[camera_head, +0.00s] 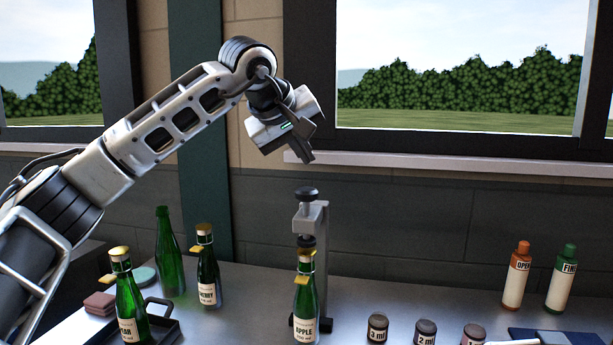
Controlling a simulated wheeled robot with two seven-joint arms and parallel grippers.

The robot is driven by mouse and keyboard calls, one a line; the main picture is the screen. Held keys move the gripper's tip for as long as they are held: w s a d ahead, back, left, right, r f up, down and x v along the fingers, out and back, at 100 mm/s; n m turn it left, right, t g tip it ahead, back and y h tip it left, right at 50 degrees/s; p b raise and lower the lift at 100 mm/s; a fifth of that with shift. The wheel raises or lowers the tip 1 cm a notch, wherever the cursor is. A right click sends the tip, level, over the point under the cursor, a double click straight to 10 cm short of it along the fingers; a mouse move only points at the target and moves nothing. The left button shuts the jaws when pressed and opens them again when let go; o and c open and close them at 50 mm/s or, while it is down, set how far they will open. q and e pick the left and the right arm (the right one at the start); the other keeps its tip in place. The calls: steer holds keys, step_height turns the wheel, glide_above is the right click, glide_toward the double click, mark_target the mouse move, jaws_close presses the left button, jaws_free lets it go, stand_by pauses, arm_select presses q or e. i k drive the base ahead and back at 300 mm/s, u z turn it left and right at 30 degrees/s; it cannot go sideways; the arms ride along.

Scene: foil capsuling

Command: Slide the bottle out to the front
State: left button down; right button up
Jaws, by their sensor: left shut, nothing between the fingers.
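A green bottle labelled APPLE (304,300), with a gold capsule on its neck, stands upright at a grey capsuling stand (321,225) with a black knob on top. The bottle is in front of the stand's column, under its head; whether its top touches the head I cannot tell. My left gripper (307,157) is shut and empty, well above the stand, pointing down in front of the window sill. My right gripper is not in view.
A PEAR bottle (131,302) stands on a dark tray (168,328) at left. A CHERRY bottle (207,270) and a plain green bottle (169,255) stand behind. Several small jars (377,328) are right of the stand. An orange-capped bottle (515,280) and a green-capped one (562,282) stand farther right.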

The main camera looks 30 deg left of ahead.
mark_target(305, 301)
steer(key=z, duration=0.15)
steer(key=k, duration=1)
steer(key=u, duration=0.15)
